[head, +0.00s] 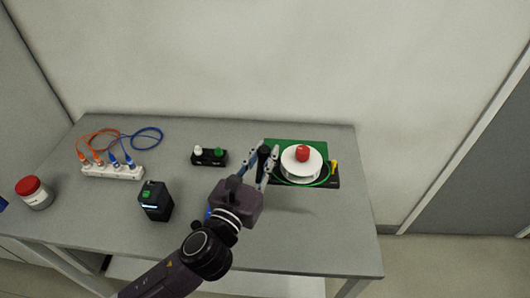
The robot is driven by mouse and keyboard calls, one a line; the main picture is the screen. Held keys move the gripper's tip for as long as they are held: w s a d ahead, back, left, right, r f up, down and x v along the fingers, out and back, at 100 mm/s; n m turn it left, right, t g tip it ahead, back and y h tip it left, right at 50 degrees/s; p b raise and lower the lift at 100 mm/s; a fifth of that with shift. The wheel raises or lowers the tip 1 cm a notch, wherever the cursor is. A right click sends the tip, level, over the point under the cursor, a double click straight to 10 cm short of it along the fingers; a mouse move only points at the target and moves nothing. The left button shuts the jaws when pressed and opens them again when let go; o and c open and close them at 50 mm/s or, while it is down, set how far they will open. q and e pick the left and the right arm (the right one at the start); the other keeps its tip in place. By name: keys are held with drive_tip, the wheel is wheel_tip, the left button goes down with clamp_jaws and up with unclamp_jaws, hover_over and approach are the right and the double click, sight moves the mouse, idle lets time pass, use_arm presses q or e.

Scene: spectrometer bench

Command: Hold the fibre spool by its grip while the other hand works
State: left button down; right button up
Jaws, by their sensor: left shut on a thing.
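The fibre spool (290,167) is a white round reel with a red knob (302,153) on top and green fibre (302,184) around its lower edge. Where the grip joins the spool is hidden by the fingers. My right gripper is not in view.
Left of the gripper stands a small black block (209,161) with white and green knobs. A black box (156,202) with a green top, a white connector strip (112,172) with orange and blue cables, and a red-lidded jar (34,193) are further left. The front right bench (325,235) is clear.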

use_arm(q)
drive_tip(key=shift+f+b, duration=2.2)
drive_tip(key=shift+f, duration=0.9)
drive_tip(key=shift+f+b, duration=4.8)
drive_tip(key=shift+f, duration=1.5)
